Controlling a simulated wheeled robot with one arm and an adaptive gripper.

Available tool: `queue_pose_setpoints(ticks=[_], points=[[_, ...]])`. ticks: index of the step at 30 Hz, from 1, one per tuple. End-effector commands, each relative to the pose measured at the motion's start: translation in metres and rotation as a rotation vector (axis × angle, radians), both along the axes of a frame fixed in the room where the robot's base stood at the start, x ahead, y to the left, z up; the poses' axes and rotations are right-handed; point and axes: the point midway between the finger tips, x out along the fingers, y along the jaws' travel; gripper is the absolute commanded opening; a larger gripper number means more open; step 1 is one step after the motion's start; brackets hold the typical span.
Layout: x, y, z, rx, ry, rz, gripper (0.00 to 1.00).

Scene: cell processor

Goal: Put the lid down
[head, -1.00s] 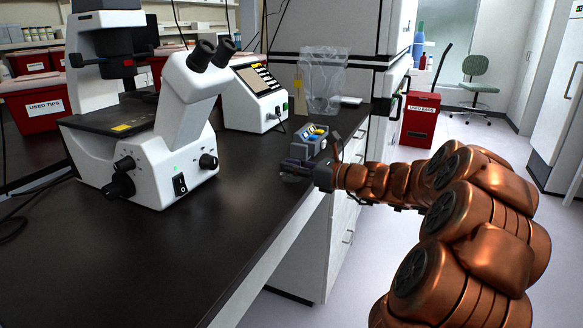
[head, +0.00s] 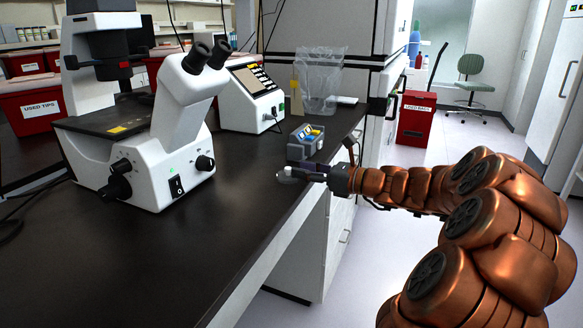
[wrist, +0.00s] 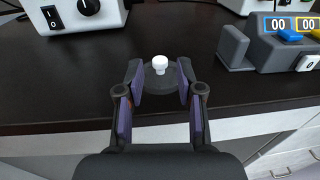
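The lid (wrist: 160,80) is a dark, see-through round disc with a white knob in its middle. My gripper (wrist: 160,77) has its two purple-padded fingers at opposite sides of the lid's rim, with the knob standing free between them. In the head view the lid (head: 288,178) is at the tip of my gripper (head: 308,173), low over the black bench near its right edge. The lid looks level, knob up. I cannot tell whether its underside touches the bench top.
The white microscope (head: 150,165) stands to the left, and a boxy instrument (head: 250,98) further back. The black bench top (head: 215,235) in front is clear.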

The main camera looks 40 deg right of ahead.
Motion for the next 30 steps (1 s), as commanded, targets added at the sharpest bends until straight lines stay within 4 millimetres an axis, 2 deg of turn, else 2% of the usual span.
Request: queue_pose_setpoints(ticks=[6,12,18,30], points=[[-0.036,-0.019,0.003,0.002,-0.001,-0.003,0.37],[-0.057,-0.029,0.003,-0.001,0.001,-0.002,0.37],[-0.064,-0.031,0.003,0.001,0.001,0.002,0.37],[-0.065,-0.032,0.003,0.001,0.001,0.002,0.37]])
